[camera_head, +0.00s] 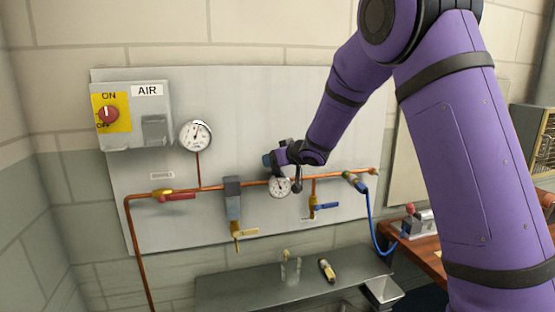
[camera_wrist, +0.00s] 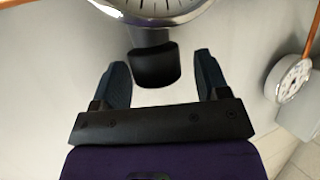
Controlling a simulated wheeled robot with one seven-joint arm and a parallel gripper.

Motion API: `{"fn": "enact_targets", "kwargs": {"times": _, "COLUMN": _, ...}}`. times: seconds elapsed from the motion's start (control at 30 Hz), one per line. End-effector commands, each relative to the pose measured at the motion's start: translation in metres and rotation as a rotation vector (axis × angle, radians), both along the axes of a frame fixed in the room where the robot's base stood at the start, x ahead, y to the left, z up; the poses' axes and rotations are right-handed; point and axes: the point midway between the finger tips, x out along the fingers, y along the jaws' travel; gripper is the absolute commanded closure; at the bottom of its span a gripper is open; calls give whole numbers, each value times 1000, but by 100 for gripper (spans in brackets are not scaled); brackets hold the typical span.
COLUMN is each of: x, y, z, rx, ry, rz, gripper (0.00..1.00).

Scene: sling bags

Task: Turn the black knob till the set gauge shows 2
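The black knob (camera_wrist: 155,66) shows in the wrist view on a short dark neck beside the set gauge (camera_wrist: 160,8). My gripper (camera_wrist: 161,62) is open, with one dark finger on each side of the knob. Gaps show between the fingers and the knob, so it is not gripped. In the head view, my gripper (camera_head: 274,159) is at the pipe just above the small set gauge (camera_head: 280,187) and hides the knob. The gauge's needle is too small to read there, and the wrist view cuts off most of its dial.
A larger gauge (camera_head: 195,135) stands on the panel (camera_head: 240,100) to the left. An AIR switch box (camera_head: 133,115), a red lever (camera_head: 178,197), a filter unit (camera_head: 233,200) and a blue lever (camera_head: 325,206) are nearby. A shelf (camera_head: 240,287) below holds a glass (camera_head: 290,270).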

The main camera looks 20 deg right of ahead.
Motion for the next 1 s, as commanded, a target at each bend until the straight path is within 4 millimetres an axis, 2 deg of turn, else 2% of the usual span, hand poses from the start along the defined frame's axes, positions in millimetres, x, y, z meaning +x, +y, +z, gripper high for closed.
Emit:
{"fn": "enact_targets", "kwargs": {"times": 0.47, "x": 0, "y": -2, "z": 0, "rx": -1, "ry": 0, "rz": -21, "gripper": 29}}
{"fn": "enact_targets", "kwargs": {"times": 1.0, "x": 0, "y": 1, "z": 0, "rx": -2, "ry": 0, "rz": -181, "gripper": 29}}
